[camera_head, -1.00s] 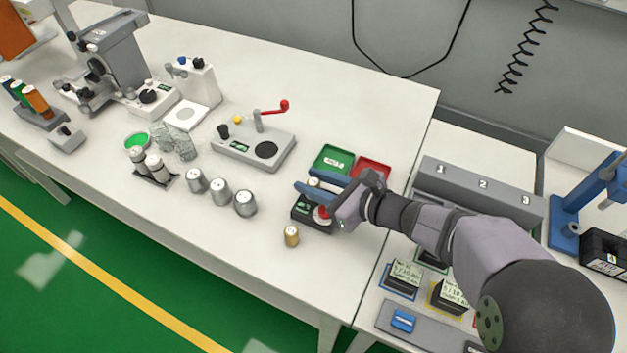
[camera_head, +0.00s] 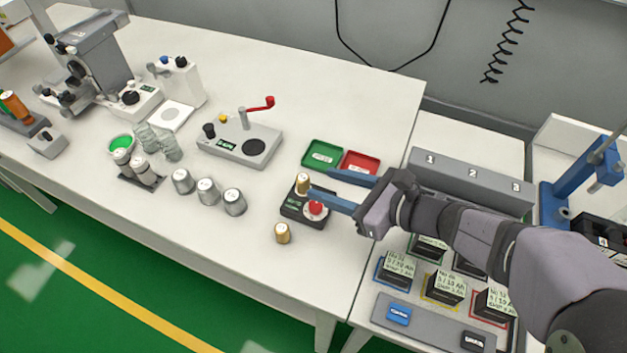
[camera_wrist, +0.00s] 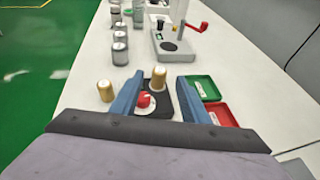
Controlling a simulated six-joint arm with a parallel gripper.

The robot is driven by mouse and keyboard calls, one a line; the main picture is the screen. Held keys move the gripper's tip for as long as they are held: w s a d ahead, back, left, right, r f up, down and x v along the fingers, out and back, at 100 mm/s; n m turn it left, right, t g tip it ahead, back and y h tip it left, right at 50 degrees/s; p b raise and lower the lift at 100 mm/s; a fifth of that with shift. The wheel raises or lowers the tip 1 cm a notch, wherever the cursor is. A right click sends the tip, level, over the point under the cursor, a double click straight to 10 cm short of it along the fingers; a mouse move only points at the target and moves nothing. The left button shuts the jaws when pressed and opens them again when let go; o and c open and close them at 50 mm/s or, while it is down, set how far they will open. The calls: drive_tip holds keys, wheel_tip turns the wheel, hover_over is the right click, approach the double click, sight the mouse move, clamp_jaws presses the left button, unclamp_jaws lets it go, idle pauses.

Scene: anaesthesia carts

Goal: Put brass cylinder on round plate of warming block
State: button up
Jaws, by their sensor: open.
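A brass cylinder (camera_head: 303,184) with a pale top stands upright on the dark warming block (camera_head: 293,211), at its far left part. It hides the round plate under it. A red knob (camera_head: 316,208) sits on the block's right part. A second brass cylinder (camera_head: 282,233) stands on the table in front of the block. My gripper (camera_head: 321,181) is open and empty, with blue fingers just right of the cylinder on the block. In the wrist view this cylinder (camera_wrist: 158,78) shows just beyond the fingertips, in line with the gap between them.
Green (camera_head: 322,155) and red (camera_head: 361,163) trays lie behind the block. A grey device (camera_head: 240,142) with a red-handled crank and a dark disc stands at the back left. Several silver cylinders (camera_head: 207,190) stand to the left.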

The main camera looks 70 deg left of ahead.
drive_tip(key=shift+v, duration=2.1)
drive_tip(key=w+d+n+t+h+p, duration=0.25)
drive_tip(key=w+d, duration=0.35)
drive_tip(key=d, duration=0.3)
drive_tip(key=w+d+n+t+h+p, duration=0.25)
drive_tip(key=w+d, duration=0.35)
drive_tip(key=d, duration=0.4)
drive_tip(key=d+n, duration=0.1)
drive_tip(key=d, duration=0.3)
drive_tip(key=w+d+f+n+h, duration=0.1)
drive_tip(key=d, duration=0.4)
drive_tip(key=w+d+f+n+t+h, duration=0.1)
drive_tip(key=d, duration=0.4)
drive_tip(key=shift+w+f+p, duration=0.2)
drive_tip(key=shift+f+p, duration=0.05)
drive_tip(key=shift+p, duration=0.1)
drive_tip(key=s+d+f+n+t+h+p, duration=0.1)
drive_tip(key=d+n+h, duration=0.2)
drive_tip(key=d, duration=1.4)
drive_tip(key=shift+s+n+h, duration=0.25)
drive_tip(key=shift+n+h, duration=0.15)
drive_tip(key=shift+h, duration=0.4)
drive_tip(key=shift+o, duration=0.2)
drive_tip(key=shift+a, duration=0.15)
